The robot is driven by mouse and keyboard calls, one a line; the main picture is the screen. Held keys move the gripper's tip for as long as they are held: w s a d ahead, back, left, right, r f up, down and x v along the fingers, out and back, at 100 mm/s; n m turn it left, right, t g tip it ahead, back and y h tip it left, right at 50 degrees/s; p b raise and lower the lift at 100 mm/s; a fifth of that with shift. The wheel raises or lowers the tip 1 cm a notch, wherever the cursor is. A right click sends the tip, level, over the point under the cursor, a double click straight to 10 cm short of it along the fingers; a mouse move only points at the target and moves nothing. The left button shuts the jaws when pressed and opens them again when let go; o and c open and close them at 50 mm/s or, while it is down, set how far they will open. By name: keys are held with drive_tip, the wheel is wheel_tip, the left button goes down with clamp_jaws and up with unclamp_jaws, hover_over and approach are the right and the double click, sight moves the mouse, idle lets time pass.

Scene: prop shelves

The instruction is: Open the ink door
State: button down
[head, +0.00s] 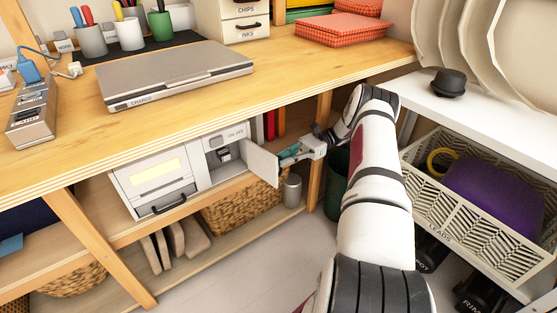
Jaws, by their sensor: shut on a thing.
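The white printer (153,175) stands on the shelf under the wooden desk. The ink door (262,165) is a small white panel at its right side. It stands swung outward, and the recess (224,153) behind it shows, with a dark part inside. My gripper (284,157) reaches in from the right and is shut on the free edge of the ink door. The exact contact of the fingertips is small and partly hidden by the door.
A closed laptop (178,75) and pen cups (130,33) are on the desk above. A wooden desk leg (319,150) stands close behind my gripper. A wicker basket (240,210) and a grey can (292,190) are below. A white crate (423,200) is at right.

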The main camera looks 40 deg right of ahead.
drive_tip(key=shift+w+a+r, duration=0.15)
drive_tip(key=shift+w+a, duration=0.05)
drive_tip(key=shift+w, duration=0.65)
drive_tip(key=c, duration=1.7)
unclamp_jaws()
drive_tip(key=shift+a, duration=0.1)
drive_tip(key=shift+s, duration=0.15)
